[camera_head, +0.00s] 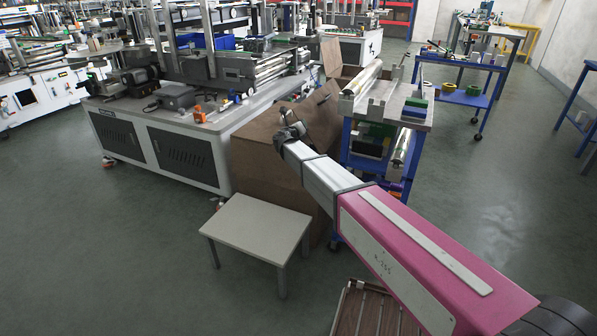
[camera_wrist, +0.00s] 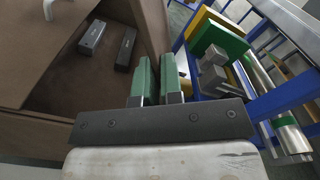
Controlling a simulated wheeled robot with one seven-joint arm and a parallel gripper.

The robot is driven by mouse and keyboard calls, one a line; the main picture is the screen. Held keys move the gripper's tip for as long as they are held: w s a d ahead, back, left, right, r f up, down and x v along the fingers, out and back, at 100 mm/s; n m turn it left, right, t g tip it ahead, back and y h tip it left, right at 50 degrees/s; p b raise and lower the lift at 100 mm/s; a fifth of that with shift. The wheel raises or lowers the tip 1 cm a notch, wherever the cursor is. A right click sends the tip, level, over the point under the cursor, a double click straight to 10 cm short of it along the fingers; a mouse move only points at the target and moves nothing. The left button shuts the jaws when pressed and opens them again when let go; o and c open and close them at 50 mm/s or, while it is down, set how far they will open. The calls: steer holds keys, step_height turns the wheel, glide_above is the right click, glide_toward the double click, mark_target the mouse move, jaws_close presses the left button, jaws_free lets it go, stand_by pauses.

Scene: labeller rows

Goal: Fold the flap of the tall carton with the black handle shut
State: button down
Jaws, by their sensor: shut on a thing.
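The tall brown carton (camera_head: 262,155) stands on the floor beside the machine bench, partly behind my arm. In the wrist view, brown carton panels (camera_wrist: 30,95) fill the left side. Two dark bars (camera_wrist: 92,38), which may include the black handle, show against the brown there. My gripper (camera_wrist: 157,65) has green fingers close together at a thin brown panel (camera_wrist: 150,20), likely the flap; it looks shut on its edge. The fingers hide the exact grip. In the head view my gripper is small against the carton's upper right, and the flap's tilt is unclear.
A grey low table (camera_head: 257,226) stands in front of the carton. A blue-framed cart (camera_head: 385,125) with rolls and trays stands close on the right; its blue frame also shows in the wrist view (camera_wrist: 275,100). The machine bench (camera_head: 175,150) is at the left. Open floor lies front left.

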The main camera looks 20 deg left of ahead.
steer(key=shift+a+f+n, duration=0.5)
steer(key=shift+a, duration=0.15)
steer(key=shift+w+a+f+n, duration=0.15)
steer(key=shift+a+f+n, duration=1)
steer(key=shift+f, duration=0.1)
steer(key=c, duration=1.7)
jaws_free()
steer(key=shift+a+f, duration=0.1)
steer(key=shift+f, duration=0.1)
steer(key=o, duration=0.5)
steer(key=shift+r, duration=0.1)
